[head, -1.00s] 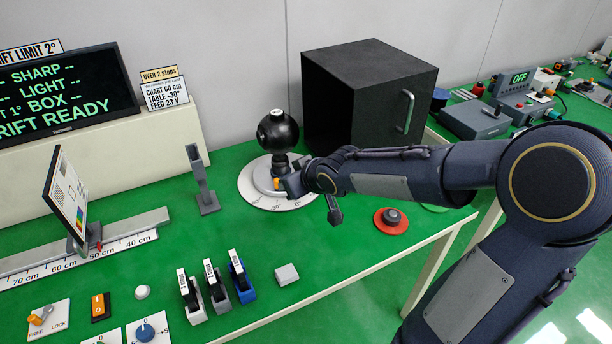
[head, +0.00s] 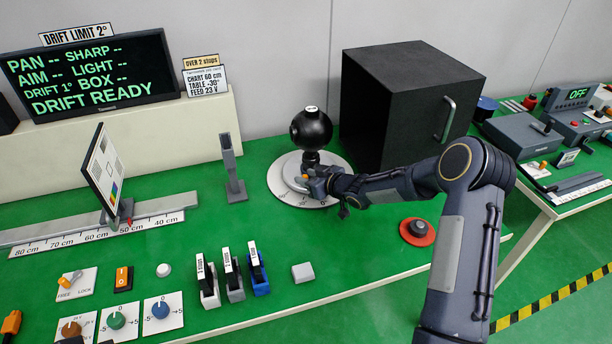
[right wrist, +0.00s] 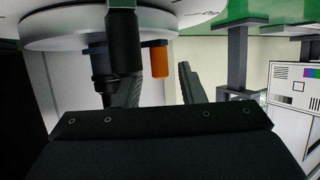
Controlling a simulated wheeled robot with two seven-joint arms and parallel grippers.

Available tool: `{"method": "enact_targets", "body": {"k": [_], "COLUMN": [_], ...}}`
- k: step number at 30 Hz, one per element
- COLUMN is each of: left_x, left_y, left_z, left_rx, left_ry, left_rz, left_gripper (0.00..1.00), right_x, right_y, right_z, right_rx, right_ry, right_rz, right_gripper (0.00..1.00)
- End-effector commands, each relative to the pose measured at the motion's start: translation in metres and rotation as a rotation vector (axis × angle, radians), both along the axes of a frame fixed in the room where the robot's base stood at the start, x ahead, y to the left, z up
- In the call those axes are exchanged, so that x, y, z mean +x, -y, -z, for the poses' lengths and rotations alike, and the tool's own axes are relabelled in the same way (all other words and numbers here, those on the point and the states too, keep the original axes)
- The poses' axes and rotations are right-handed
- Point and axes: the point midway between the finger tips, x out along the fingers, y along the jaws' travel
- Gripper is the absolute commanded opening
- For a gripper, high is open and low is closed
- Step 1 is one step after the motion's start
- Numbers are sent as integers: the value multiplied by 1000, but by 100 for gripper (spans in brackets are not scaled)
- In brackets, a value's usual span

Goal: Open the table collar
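A round white turntable (head: 281,185) with a degree scale stands at the middle back of the bench and carries a black ball-shaped camera head (head: 311,128) on a short post. A grey collar ring sits around its base, with an orange-tipped lever (head: 304,177). My right gripper (head: 313,183) is at the front of the collar. In the right wrist view the orange lever tip (right wrist: 160,60) shows between the two open fingers (right wrist: 162,75), with a gap to the right finger. Contact on the left side cannot be told. My left gripper is not in view.
A black box (head: 405,105) stands right behind the turntable. A grey post (head: 233,170) and a chart board (head: 103,168) on a scaled rail stand left. Switches, knobs and small clips line the front edge.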

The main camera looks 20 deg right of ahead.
Motion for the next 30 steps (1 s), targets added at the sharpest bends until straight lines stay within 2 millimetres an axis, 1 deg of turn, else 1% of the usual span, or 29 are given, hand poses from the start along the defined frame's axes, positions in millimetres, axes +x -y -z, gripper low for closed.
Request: {"method": "enact_targets", "body": {"k": [3,5,13,14,21,22,28,30], "left_x": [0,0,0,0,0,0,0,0], "left_y": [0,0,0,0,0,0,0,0], "left_z": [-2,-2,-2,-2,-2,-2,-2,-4], "left_rx": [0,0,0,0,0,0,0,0], "left_ry": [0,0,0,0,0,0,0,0], "left_rz": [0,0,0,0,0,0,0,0], "left_gripper": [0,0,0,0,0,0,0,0], "right_x": [9,12,13,13,13,13,13,12], "right_y": [-5,-7,-7,-7,-7,-7,-7,-4], "right_z": [4,5,6,6,6,6,6,5], "right_rx": [0,1,0,0,0,0,0,0], "right_ry": [1,0,0,0,0,0,0,-1], "right_rz": [0,0,1,1,1,1,1,2], "right_gripper": [36,36,36,33,2,0,0,0]}}
